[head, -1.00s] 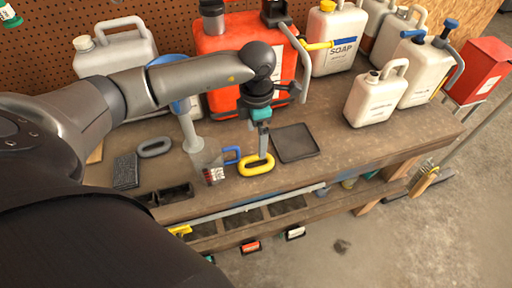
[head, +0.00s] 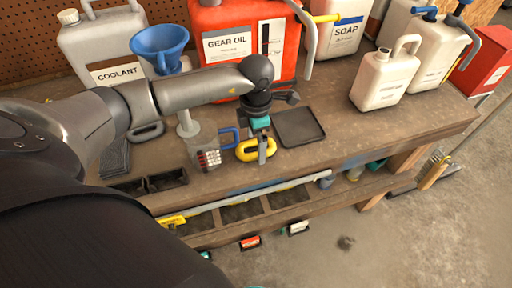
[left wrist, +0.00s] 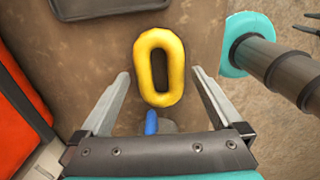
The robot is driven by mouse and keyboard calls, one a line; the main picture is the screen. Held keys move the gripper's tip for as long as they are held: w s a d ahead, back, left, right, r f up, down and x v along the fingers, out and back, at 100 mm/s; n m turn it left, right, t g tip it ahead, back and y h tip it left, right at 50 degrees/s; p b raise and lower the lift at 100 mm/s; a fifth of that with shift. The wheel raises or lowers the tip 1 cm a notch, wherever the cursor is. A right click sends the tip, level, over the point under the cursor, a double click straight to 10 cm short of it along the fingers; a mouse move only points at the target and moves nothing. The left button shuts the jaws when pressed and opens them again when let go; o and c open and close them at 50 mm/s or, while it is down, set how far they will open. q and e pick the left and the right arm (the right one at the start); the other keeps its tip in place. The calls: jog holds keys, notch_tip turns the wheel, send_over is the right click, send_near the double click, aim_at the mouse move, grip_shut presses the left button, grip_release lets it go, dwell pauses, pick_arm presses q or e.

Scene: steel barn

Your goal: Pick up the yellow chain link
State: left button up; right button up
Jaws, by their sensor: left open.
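The yellow chain link (head: 243,154) is an oval ring lying on the wooden workbench. My left gripper (head: 263,157) points down at it in the head view, and a finger covers its right part. In the left wrist view the yellow link (left wrist: 143,75) shows whole, its long side running up the picture. The open jaws of my left gripper (left wrist: 160,76) have one finger on each side of it, with a gap on both sides. I cannot tell how high the fingertips are above the bench.
A combination padlock (head: 208,159) with a blue shackle stands just left of the link. A black tray (head: 299,127) lies to the right. A grey link (head: 148,133) is partly behind my arm. The gear oil can (head: 228,47) and other jugs line the back.

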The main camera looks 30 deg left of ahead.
pick_arm(q)
jog(key=shift+f, duration=0.5)
jog(key=c, duration=1.3)
jog(key=shift+w+r, duration=0.1)
jog(key=shift+c, duration=0.5)
jog(key=shift+r, duration=0.1)
